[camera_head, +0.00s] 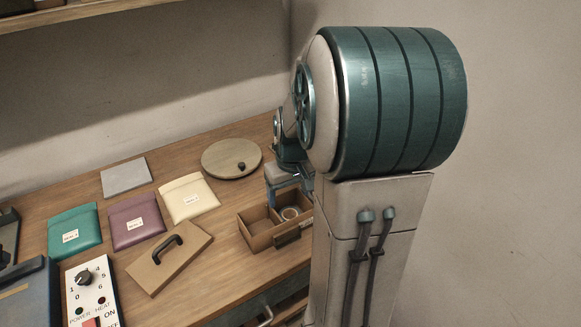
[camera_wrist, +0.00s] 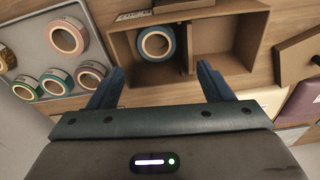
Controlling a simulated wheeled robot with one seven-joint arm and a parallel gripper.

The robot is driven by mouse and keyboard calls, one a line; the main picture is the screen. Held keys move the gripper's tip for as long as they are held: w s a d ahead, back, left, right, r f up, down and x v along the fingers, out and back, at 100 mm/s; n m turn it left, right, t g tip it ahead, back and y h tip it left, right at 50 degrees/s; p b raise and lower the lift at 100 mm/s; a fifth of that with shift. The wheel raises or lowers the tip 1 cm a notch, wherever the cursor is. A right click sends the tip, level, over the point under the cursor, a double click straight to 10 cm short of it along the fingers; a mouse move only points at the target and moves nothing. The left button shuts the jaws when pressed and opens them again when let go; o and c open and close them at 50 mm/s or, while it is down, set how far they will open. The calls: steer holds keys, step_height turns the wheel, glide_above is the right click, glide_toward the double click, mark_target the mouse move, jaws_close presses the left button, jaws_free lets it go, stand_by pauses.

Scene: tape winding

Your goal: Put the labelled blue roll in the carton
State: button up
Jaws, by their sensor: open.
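The blue roll (camera_wrist: 142,43) lies flat in the left compartment of the carton in the wrist view; I cannot make out a label on it. The open brown carton (camera_wrist: 222,36) has two compartments, and the other one is empty. In the head view the carton (camera_head: 262,241) stands near the table's right front edge, with a pale ring of the roll (camera_head: 283,213) showing inside. My gripper (camera_wrist: 160,72) is open, its blue fingers apart and empty, beside and above the carton. It also shows above the carton in the head view (camera_head: 288,184), partly hidden by my arm.
A handled brown lid (camera_head: 150,275), teal, purple and cream pouches (camera_head: 189,197), a round wooden disc (camera_head: 225,158) and a control box (camera_head: 92,290) occupy the table.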

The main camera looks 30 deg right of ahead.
step_height(320, 180, up, 10)
steer(key=s, duration=0.1)
steer(key=s+a+f+t, duration=0.1)
steer(key=s+a+f, duration=0.1)
steer(key=s+a, duration=0.9)
steer(key=a, duration=0.2)
steer(key=shift+a+f+n+t, duration=0.3)
steer(key=shift+a+f, duration=0.05)
steer(key=shift+s, duration=0.1)
